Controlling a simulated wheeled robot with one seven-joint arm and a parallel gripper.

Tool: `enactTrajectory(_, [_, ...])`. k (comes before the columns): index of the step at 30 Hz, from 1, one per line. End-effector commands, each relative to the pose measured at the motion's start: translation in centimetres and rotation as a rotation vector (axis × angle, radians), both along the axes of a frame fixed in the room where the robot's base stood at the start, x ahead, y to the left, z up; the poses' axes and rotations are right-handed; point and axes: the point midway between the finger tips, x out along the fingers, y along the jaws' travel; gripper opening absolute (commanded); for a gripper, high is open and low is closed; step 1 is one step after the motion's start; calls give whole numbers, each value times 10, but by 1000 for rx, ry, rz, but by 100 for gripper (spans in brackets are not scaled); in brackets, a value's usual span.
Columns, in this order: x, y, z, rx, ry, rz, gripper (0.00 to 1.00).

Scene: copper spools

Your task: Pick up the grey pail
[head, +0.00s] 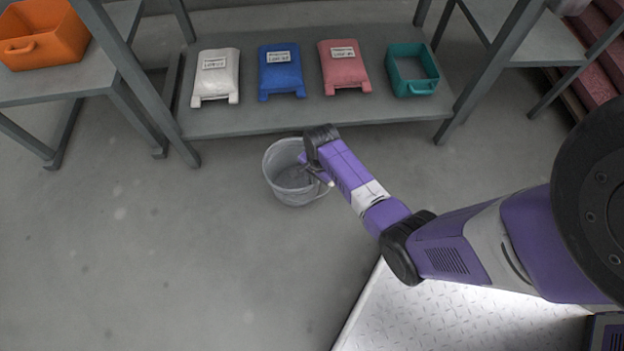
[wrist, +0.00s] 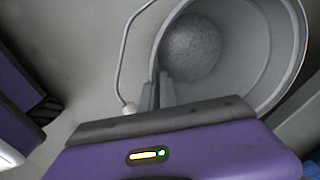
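The grey pail (head: 284,188) stands upright on the floor in front of the low shelf in the head view, its open top facing up. In the wrist view the pail (wrist: 228,60) fills the upper right, with its inside and round bottom showing. My gripper (head: 314,172) is at the pail's right rim in the head view. In the wrist view my gripper's fingers (wrist: 158,92) are close together with the pail's rim between them, one inside and one outside. The wire handle (wrist: 121,70) hangs outside the pail, left of the fingers.
The low grey shelf (head: 300,118) behind the pail holds a white bag (head: 216,78), a blue bag (head: 281,75), a pink bag (head: 343,70) and a teal bin (head: 413,72). An orange bin (head: 45,38) sits on the left bench. The floor left of the pail is clear.

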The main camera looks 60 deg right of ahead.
Motion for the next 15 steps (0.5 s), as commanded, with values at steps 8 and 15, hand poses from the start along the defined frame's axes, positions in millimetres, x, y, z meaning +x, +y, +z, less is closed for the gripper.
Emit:
enactTrajectory(8, [2, -1, 60, -3, -5, 2, 0])
enactTrajectory(15, [1, -1, 126, -4, -5, 1, 0])
